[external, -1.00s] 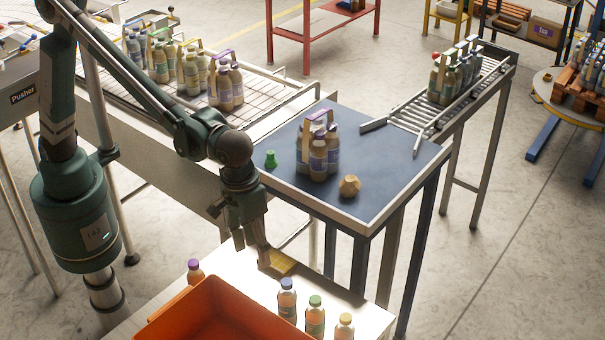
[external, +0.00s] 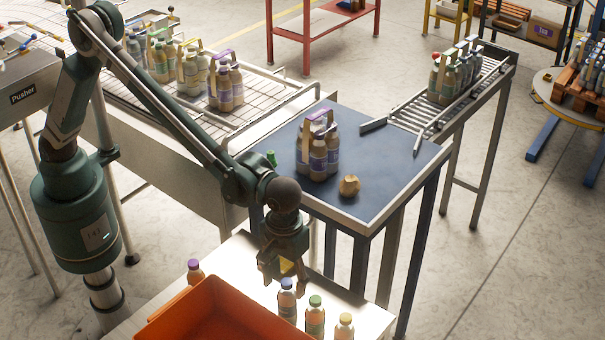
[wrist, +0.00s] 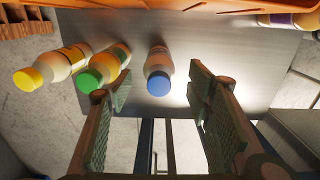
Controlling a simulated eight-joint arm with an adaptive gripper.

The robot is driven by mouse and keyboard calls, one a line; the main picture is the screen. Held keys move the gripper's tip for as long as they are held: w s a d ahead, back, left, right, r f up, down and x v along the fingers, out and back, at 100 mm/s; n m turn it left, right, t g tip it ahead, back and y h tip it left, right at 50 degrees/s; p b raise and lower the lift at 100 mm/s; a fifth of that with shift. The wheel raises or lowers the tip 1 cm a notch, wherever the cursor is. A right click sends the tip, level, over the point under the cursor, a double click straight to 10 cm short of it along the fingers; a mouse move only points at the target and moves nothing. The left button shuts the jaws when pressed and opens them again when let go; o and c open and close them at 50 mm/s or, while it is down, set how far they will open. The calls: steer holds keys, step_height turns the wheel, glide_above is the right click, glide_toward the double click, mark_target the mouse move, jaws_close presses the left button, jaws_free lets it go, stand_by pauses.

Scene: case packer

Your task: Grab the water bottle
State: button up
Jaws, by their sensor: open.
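A bottle with a blue cap (external: 287,306) stands on the light bench, beside a green-capped bottle (external: 315,318) and a yellow-capped bottle (external: 344,328). A purple-capped bottle (external: 195,272) stands to the left by the orange crate. My gripper (external: 284,278) is open and empty, just above and behind the blue-capped bottle. In the wrist view the blue-capped bottle (wrist: 159,72) shows in the gap between my fingers (wrist: 154,88), beyond the tips and apparently apart from them. The green-capped bottle (wrist: 105,66) and yellow-capped bottle (wrist: 54,66) are left of it.
A blue-topped table (external: 375,160) behind holds a bottle pack (external: 318,150), a tan lump (external: 349,186) and a small green object (external: 271,158).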

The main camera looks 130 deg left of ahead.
mark_target(287, 300)
steer(key=shift+f, duration=1.3)
steer(key=shift+f+p, duration=0.35)
steer(key=shift+f, duration=2.25)
steer(key=c, duration=1.1)
steer(key=shift+r, duration=0.1)
steer(key=shift+r+b, duration=0.35)
steer(key=shift+r, duration=4.6)
